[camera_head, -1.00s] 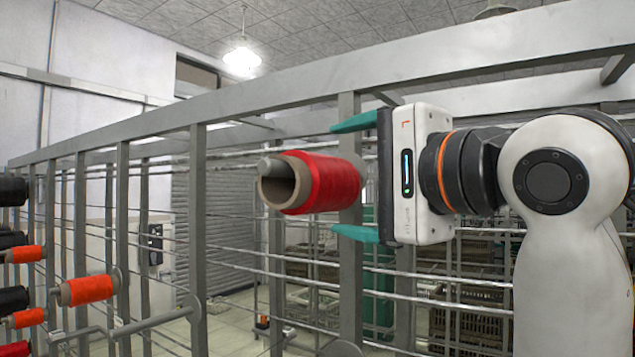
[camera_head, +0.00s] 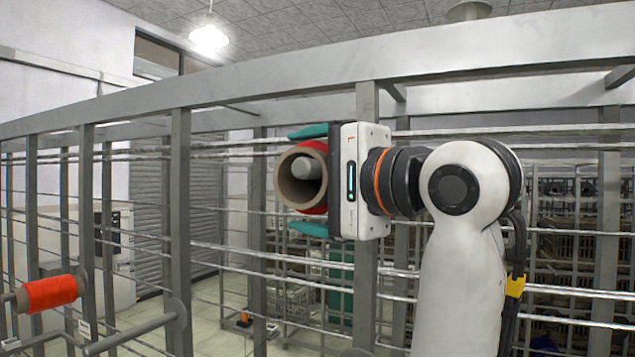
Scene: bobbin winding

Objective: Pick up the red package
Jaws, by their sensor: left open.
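The red package (camera_head: 284,180) is a spool of red yarn on a brown tube. It faces me end-on, with the tip of a grey peg inside the tube's opening. My left gripper (camera_head: 292,180) is open, with one teal finger above the package and one below it. The package lies between the fingers, close to the gripper's dark palm. I cannot tell whether the fingers touch the yarn. Most of the red yarn is hidden behind the tube end and the gripper. My right gripper is not in view.
A grey metal rack (camera_head: 181,230) with upright posts and thin rails fills the view. An orange-red spool (camera_head: 48,293) sits on a peg at lower left. An empty grey peg (camera_head: 130,334) sticks out near it. Crates stand behind the rack.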

